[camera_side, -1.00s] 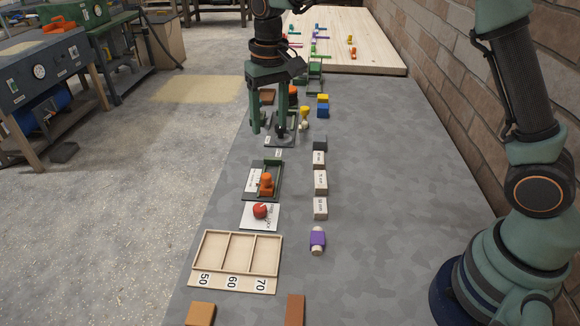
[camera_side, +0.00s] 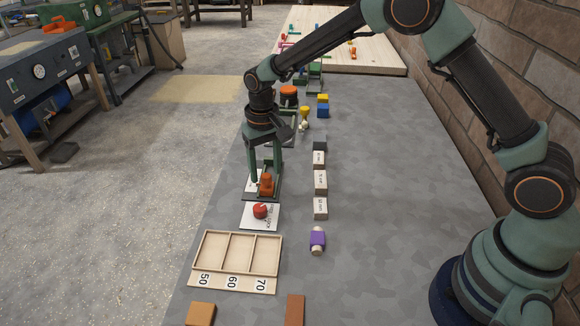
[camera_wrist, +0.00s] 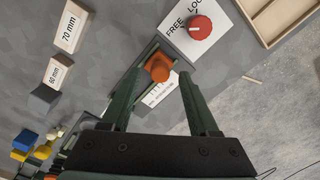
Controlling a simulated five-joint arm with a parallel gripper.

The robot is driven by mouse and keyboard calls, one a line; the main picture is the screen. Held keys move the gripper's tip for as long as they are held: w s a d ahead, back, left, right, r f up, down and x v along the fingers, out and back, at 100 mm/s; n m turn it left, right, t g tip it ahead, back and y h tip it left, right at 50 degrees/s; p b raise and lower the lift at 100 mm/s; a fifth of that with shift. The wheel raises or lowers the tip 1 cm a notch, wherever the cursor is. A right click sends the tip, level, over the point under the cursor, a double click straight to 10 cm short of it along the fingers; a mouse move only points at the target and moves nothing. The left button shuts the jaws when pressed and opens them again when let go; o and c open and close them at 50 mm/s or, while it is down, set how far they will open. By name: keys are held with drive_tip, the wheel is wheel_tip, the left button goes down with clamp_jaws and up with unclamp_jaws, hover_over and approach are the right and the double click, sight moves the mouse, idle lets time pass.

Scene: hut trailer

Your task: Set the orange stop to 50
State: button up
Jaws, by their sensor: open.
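The orange stop (camera_side: 266,184) sits on a narrow dark-green slide (camera_side: 277,190) with a white scale card (camera_wrist: 161,92) beside it. In the wrist view the stop (camera_wrist: 158,68) lies between the fingertips of my gripper (camera_wrist: 160,80), which is open and holds nothing. In the side view my gripper (camera_side: 265,174) is low over the slide, and its fingers partly hide slide and card. The scale's figures are too small to read. A red knob (camera_side: 260,211) on a white card marked FREE and LOCK is just nearer the camera; in the wrist view its white mark (camera_wrist: 195,29) points towards FREE.
Blocks marked in mm, such as the 70 mm block (camera_wrist: 70,26), stand in a row to the right. A wooden tray (camera_side: 240,235) marked 50, 60, 70 and a purple piece (camera_side: 318,240) are nearer the camera. Yellow and blue blocks (camera_side: 322,105) stand farther back.

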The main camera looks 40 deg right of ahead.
drive_tip(key=shift+f, duration=0.45)
clamp_jaws()
idle(1.2)
